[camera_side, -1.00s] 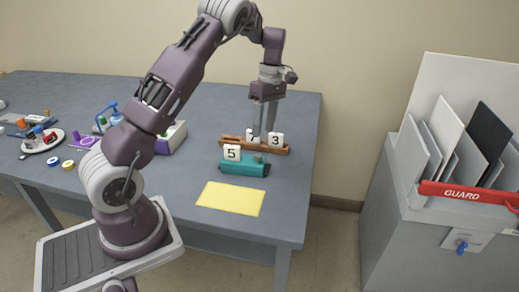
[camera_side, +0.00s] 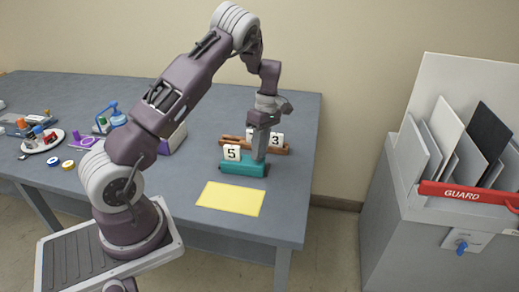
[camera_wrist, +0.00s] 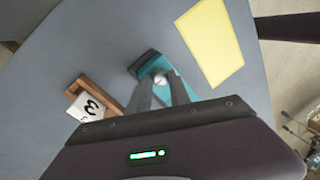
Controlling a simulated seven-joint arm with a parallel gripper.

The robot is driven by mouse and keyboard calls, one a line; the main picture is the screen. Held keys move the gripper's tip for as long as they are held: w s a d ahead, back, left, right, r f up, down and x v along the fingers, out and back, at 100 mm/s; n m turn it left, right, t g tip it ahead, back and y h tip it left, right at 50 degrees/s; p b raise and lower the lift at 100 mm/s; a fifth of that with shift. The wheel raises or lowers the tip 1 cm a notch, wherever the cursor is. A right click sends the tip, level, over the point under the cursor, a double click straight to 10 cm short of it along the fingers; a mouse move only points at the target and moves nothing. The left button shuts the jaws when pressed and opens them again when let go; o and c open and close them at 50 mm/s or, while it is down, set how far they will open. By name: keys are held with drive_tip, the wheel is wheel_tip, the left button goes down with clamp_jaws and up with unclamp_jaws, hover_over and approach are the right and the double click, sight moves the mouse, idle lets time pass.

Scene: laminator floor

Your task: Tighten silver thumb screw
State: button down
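A teal block (camera_side: 236,168) lies on the table with a white "5" tile (camera_side: 232,152) at its left end. In the wrist view the teal block (camera_wrist: 186,88) lies under my fingers, and the small silver thumb screw (camera_wrist: 157,77) shows on it at my fingertips. My gripper (camera_side: 258,158) points down over the right part of the block and hides the screw in the side view. In the wrist view my gripper (camera_wrist: 160,82) has its tips on both sides of the screw; I cannot tell whether they press on it.
A yellow sheet (camera_side: 230,198) lies in front. A plate of small items (camera_side: 43,143) and a purple-and-white box (camera_side: 172,138) are to the left.

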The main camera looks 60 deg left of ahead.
drive_tip(key=shift+m, duration=0.3)
drive_tip(key=m+y, duration=0.1)
drive_tip(key=m, duration=0.2)
drive_tip(key=shift+d+m, duration=0.15)
drive_tip(key=shift+m, duration=0.25)
drive_tip(key=m+y, duration=0.1)
drive_tip(key=m, duration=0.3)
drive_tip(key=shift+d+m, duration=0.15)
drive_tip(key=shift+m, duration=0.15)
drive_tip(key=m, duration=0.4)
drive_tip(key=shift+s+d+t+y, duration=0.1)
drive_tip(key=shift+t+y, duration=0.2)
drive_tip(key=shift+y, duration=0.1)
drive_tip(key=m, duration=0.4)
drive_tip(key=shift+s+d+m+t+y, duration=0.1)
drive_tip(key=shift+m+t+y, duration=0.2)
drive_tip(key=shift+t, duration=0.1)
drive_tip(key=c, duration=1.2)
unclamp_jaws()
